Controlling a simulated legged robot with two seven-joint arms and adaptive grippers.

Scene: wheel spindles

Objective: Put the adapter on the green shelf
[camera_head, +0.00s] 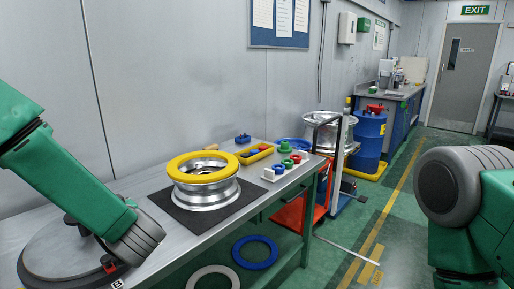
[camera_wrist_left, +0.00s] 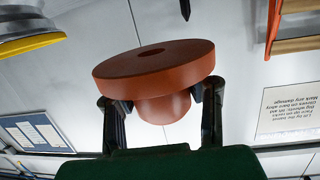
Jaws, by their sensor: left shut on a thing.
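The adapter (camera_wrist_left: 152,68), an orange-brown flanged disc with a centre hole and a narrower neck, is in the left wrist view. My left gripper (camera_wrist_left: 163,100) is shut on its neck, one finger on each side, and holds it in the air with the wall behind. In the head view my left arm crosses the left side, but gripper and adapter cannot be made out there. A green surface (camera_head: 283,226) shows under the bench; I cannot tell whether it is the green shelf. My right arm is at the right edge; its gripper is out of view.
A wheel rim (camera_head: 207,193) with a yellow ring (camera_head: 203,166) stands on a dark mat on the bench (camera_head: 150,187). A blue ring (camera_head: 255,252) and a grey ring (camera_head: 212,277) show below. A round grey plate (camera_head: 60,265) is at lower left.

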